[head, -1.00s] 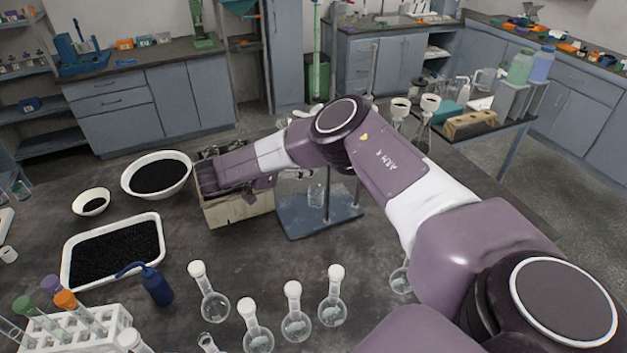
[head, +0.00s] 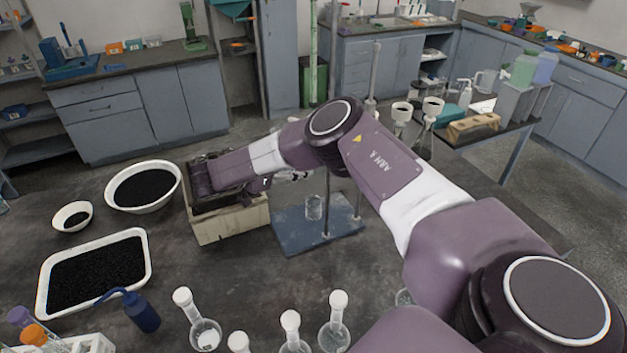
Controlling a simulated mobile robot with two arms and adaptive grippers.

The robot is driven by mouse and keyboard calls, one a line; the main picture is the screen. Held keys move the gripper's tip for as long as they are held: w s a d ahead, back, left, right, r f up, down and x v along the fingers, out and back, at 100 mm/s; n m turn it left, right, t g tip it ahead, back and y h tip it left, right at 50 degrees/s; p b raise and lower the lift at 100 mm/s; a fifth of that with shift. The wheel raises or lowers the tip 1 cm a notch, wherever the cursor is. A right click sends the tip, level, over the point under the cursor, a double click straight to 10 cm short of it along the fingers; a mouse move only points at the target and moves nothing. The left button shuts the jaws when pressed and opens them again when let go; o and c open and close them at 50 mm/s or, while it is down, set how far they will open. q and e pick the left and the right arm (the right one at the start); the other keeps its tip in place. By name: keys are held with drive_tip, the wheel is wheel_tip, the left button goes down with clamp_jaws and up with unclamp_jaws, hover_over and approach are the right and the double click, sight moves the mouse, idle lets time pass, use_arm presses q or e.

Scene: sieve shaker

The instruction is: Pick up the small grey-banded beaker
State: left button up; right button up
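A small clear glass beaker (head: 313,208) stands upright on the blue base plate of a stand (head: 318,238), in the middle of the head view. It is too small to make out a grey band on it. My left gripper is not in view.
A white bowl (head: 113,207) and a white tray (head: 42,297) of black grains lie left. A blue wash bottle (head: 142,311) and several stoppered flasks (head: 205,334) stand along the front. Bare tabletop lies between box and flasks.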

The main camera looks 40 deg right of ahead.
drive_tip(key=b, duration=1.8)
approach(308, 209)
drive_tip(key=x, duration=0.5)
drive_tip(key=shift+w+a+f, duration=0.15)
drive_tip(key=x, duration=0.4)
drive_tip(key=p+x, duration=0.1)
drive_tip(key=x, duration=0.1)
drive_tip(key=shift+d, duration=0.45)
drive_tip(key=shift+d+f, duration=0.15)
drive_tip(key=shift+d, duration=0.35)
drive_tip(key=c, duration=1.3)
drive_tip(key=shift+o, duration=0.2)
